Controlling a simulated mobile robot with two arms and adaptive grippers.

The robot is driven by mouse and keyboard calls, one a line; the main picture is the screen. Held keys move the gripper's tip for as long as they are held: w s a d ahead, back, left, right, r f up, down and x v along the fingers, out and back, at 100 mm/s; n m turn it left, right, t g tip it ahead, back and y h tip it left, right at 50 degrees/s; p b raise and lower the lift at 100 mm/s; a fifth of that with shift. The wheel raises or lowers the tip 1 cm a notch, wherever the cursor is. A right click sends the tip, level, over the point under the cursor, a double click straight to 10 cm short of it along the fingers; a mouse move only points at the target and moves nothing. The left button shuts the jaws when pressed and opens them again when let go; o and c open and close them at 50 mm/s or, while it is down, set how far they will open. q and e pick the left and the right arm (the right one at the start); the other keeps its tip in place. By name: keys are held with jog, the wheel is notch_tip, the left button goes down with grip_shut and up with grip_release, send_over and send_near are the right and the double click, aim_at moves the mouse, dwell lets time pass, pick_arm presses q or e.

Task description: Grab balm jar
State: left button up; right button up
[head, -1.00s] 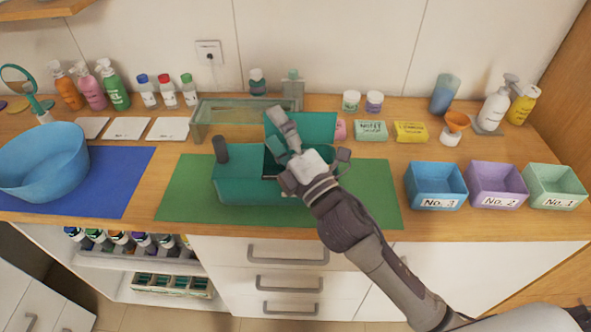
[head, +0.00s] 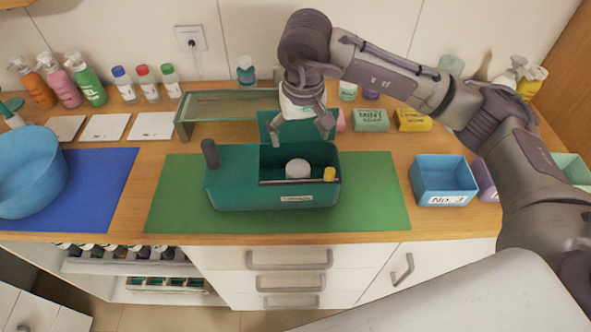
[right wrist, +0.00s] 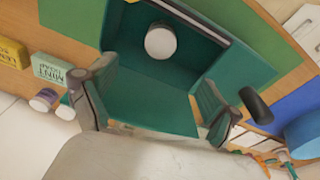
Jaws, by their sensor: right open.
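Two small white-lidded jars stand at the back, one with a green band (head: 347,90) and one purple (head: 371,94). They also show in the right wrist view, the purple one (right wrist: 43,100) beside the green one (right wrist: 65,108). A round white-topped item (head: 298,169) is inside the open teal box (head: 232,190); its top faces the right wrist camera (right wrist: 160,41). I cannot read which item is the balm jar. My right gripper (head: 299,132) is open and empty above the box's back, in front of its raised lid, apart from the white-topped item. My left gripper is out of view.
The box sits on a green mat (head: 375,205). A glass shelf stand (head: 225,103) is behind it. Soap blocks (head: 371,120) and a blue No. 3 bin (head: 442,180) are to the right. A blue bowl (head: 30,170) is at left. My right arm crosses the right side.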

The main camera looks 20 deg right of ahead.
jog(key=p, duration=0.2)
send_over(298, 168)
jog(key=f, duration=0.7)
jog(key=shift+s, duration=0.35)
jog(key=shift+w+f+p, duration=0.2)
jog(key=shift+f+p, duration=0.25)
jog(key=shift+f, duration=1.15)
jog(key=shift+w+f+p, duration=0.2)
jog(key=shift+f+p, duration=0.25)
jog(key=shift+f, duration=1.1)
jog(key=c, duration=1.3)
